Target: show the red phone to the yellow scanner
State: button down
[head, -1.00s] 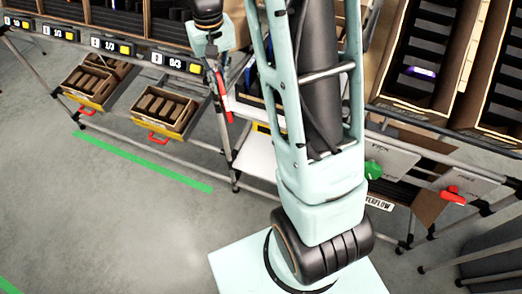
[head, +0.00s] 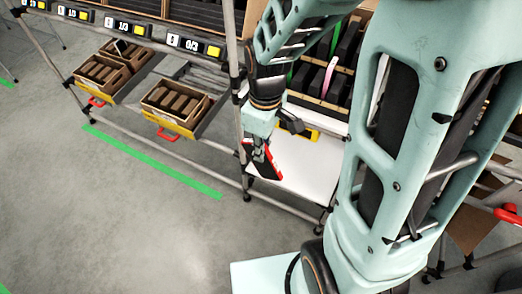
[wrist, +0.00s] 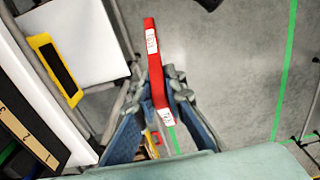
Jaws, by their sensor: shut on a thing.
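The red phone (wrist: 155,62) is a slim red bar with white labels, seen nearly edge-on in the wrist view. My gripper (wrist: 158,84) is shut on it, with a finger on each side, and the phone sticks out past the fingertips. In the head view my gripper (head: 259,150) holds the phone (head: 274,161) low, beside the white shelf panel. The yellow scanner (wrist: 43,46) has a yellow frame around a dark window, and lies left of the phone in the wrist view, apart from it. In the head view the scanner (head: 313,135) is partly hidden behind my gripper.
A white panel (head: 310,168) lies below the scanner. A rack post (head: 233,70) stands just left of my gripper. Cartons (head: 174,103) sit tilted on the rack at left. Dark items and one pink item (head: 330,76) stand behind my arm. The floor in front is clear.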

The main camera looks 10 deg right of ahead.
jog(key=w+d+f+b, duration=0.3)
jog(key=w+f+b, duration=0.1)
jog(key=f, duration=0.1)
jog(key=shift+f, duration=0.3)
